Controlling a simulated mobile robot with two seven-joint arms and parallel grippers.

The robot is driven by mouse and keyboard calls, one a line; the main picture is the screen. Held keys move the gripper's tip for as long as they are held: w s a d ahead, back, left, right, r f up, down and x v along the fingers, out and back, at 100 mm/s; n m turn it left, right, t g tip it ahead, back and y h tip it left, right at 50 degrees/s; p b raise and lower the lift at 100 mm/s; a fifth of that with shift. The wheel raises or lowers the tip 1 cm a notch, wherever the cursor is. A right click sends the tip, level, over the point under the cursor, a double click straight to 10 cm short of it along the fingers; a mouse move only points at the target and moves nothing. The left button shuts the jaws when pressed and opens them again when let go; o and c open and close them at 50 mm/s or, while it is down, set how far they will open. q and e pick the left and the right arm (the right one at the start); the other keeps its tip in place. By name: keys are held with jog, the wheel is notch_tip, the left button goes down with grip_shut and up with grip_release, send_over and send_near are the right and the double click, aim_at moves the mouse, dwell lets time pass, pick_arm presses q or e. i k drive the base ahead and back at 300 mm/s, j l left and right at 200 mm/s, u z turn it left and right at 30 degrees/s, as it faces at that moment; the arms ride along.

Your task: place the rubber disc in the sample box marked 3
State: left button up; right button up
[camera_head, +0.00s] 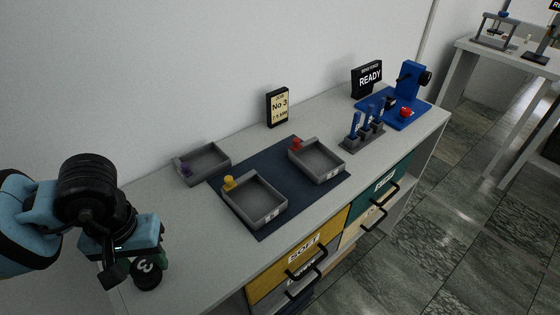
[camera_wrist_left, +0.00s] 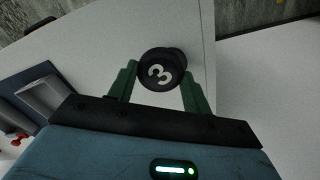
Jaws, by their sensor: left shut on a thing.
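A black rubber disc (camera_head: 147,276) with a white 3 on its face is held in my left gripper (camera_head: 148,262), over the near left part of the bench. In the left wrist view the disc (camera_wrist_left: 160,70) sits between the two green fingers of the left gripper, which are shut on it. Three grey open sample boxes stand beyond: one with a yellow knob (camera_head: 281,206), one with a red knob (camera_head: 339,165), and one with a purple knob (camera_head: 216,176). Small labels show on two box fronts, too small to read. All three look empty. My right gripper is not in view.
The yellow-knob and red-knob boxes are on a dark mat (camera_head: 262,158); the purple-knob box is at its left edge. A "No 3" sign (camera_head: 277,107), a rack of blue tools (camera_head: 362,141) and a blue press (camera_head: 408,80) stand farther back. Drawers with handles (camera_head: 307,268) face the front.

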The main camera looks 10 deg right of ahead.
aim_at(316, 163)
jog(key=z, duration=1.25)
jog(key=i+j, duration=0.1)
jog(key=i, duration=0.35)
